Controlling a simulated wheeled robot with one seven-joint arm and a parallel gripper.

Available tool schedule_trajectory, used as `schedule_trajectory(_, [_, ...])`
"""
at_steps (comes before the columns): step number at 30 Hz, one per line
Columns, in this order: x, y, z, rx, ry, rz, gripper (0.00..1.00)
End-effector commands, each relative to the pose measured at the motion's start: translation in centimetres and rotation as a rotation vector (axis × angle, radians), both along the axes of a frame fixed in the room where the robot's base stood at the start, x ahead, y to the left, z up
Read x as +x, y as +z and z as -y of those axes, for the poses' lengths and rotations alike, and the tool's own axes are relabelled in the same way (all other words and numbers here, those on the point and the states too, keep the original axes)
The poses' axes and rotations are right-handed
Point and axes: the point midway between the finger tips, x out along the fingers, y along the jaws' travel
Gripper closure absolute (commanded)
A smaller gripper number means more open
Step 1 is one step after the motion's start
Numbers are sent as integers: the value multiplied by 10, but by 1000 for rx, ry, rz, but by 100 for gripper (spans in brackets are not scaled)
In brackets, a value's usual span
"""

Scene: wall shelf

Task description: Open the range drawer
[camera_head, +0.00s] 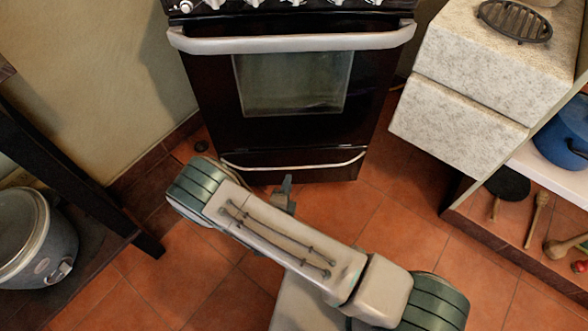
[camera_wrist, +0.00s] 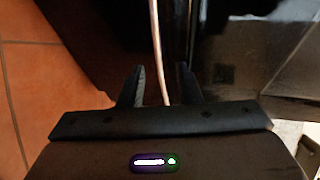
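The range (camera_head: 285,90) is dark, with a glass oven door and a wide pale handle at its top. The range drawer (camera_head: 310,174) is the low dark panel under the oven door and looks shut. Its thin, pale, curved handle (camera_head: 325,164) runs across its upper part. My gripper (camera_head: 287,186) is low in front of the drawer, partly hidden by my arm. In the wrist view my gripper (camera_wrist: 162,82) has its two dark fingers apart. The drawer handle (camera_wrist: 156,35) shows as a pale line running into the gap between them; contact cannot be told.
A dark table (camera_head: 70,185) with a grey cooker (camera_head: 35,240) stands at the left. Tiled floor (camera_head: 400,215) is clear before the range.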

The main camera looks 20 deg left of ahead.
Motion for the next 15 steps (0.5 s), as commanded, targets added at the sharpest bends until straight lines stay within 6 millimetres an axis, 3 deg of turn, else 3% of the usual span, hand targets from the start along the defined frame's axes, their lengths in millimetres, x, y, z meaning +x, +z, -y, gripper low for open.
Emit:
schedule_trajectory(6, [47, -12, 1, 3, -5, 1, 69])
schedule_trajectory(15, [81, -16, 0, 4, -3, 1, 69])
